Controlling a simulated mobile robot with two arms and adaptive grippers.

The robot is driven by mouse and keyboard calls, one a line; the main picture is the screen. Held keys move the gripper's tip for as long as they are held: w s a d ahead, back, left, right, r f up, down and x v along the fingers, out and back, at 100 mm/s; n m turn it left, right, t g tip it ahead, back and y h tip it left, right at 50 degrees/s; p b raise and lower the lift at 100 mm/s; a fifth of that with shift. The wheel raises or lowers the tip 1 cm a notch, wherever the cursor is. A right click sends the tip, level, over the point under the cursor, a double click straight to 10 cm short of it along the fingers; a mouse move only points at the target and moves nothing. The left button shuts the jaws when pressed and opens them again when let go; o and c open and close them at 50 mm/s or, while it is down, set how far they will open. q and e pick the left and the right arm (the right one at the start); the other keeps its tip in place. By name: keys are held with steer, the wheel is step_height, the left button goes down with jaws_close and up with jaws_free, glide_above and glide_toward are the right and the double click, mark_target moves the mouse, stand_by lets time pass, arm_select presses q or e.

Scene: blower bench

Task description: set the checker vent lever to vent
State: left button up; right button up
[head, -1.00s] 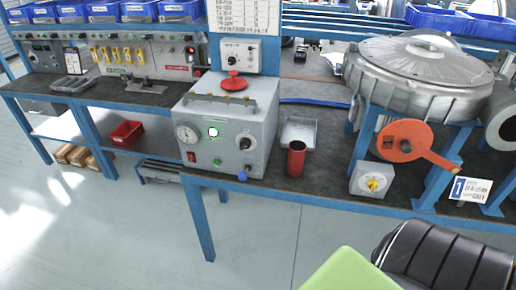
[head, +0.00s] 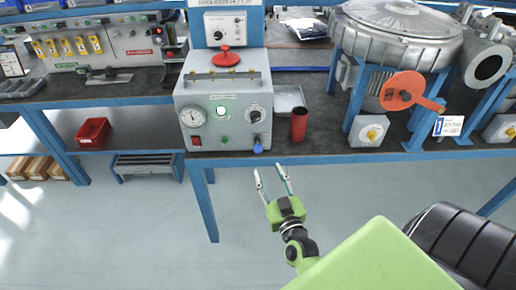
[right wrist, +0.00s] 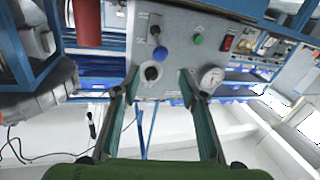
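The checker (head: 222,108) is a grey box on the bench with a gauge, a lit green lamp, knobs and a red top handle. Its lever (head: 257,141) at the lower right of the front panel has a blue ball end pointing down; it also shows in the right wrist view (right wrist: 158,45), where the panel appears upside down. I cannot read the lever's labels. My right gripper (head: 271,172) is open and empty, below and in front of the panel, apart from the lever. Its two fingers frame the panel in the right wrist view (right wrist: 160,80). My left gripper is not in view.
A red cylinder (head: 299,124) stands just right of the checker. Further right are a grey box with a yellow knob (head: 369,132) and the large blower (head: 398,38) with an orange disc. The bench's blue front edge (head: 330,158) runs below the panel. The floor in front is clear.

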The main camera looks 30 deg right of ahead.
mark_target(258, 149)
steer(key=x, duration=1.2)
steer(key=shift+f+p, duration=0.1)
steer(key=shift+p, duration=0.2)
jaws_close()
